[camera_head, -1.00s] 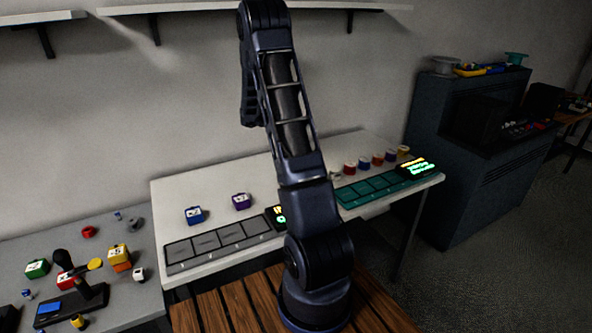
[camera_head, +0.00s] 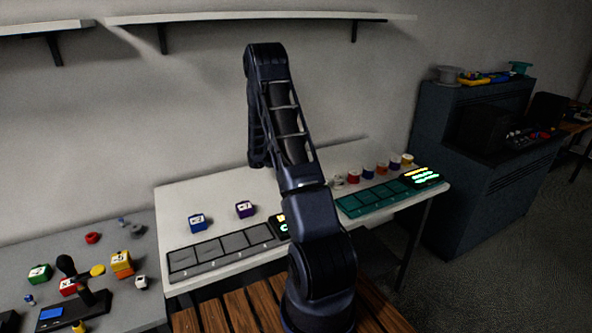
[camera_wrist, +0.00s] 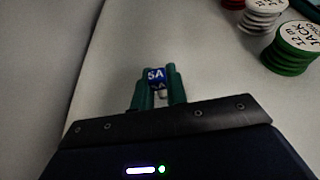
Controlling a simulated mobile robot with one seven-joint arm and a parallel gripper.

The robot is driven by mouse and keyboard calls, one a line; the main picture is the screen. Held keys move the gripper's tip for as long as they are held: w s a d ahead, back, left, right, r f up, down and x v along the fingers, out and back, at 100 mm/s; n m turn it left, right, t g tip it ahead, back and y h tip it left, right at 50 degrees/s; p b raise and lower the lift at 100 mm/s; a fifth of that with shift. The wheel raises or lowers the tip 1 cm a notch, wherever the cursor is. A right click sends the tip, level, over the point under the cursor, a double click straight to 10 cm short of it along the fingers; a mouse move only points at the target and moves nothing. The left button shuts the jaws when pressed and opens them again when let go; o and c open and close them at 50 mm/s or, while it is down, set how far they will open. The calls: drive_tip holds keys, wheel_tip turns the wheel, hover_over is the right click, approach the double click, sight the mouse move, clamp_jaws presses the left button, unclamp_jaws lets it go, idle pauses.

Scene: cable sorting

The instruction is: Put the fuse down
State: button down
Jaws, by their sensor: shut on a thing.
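The fuse (camera_wrist: 155,76) is a small blue piece with "5A" in white on its face. In the wrist view it sits between the green fingertips of my gripper (camera_wrist: 157,88), which is shut on it. A pale surface (camera_wrist: 130,55) shows around and behind the fuse; I cannot tell whether the fuse touches it. In the head view my gripper and the fuse are hidden behind my arm.
In the head view, the white table (camera_head: 185,281) holds a grey slotted tray (camera_head: 222,248), a teal tray (camera_head: 374,199) and blue (camera_head: 197,223) and purple (camera_head: 245,209) blocks.

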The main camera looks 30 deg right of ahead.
drive_tip(key=shift+f, duration=1.15)
drive_tip(key=shift+f, duration=0.1)
drive_tip(key=c, duration=1.4)
unclamp_jaws()
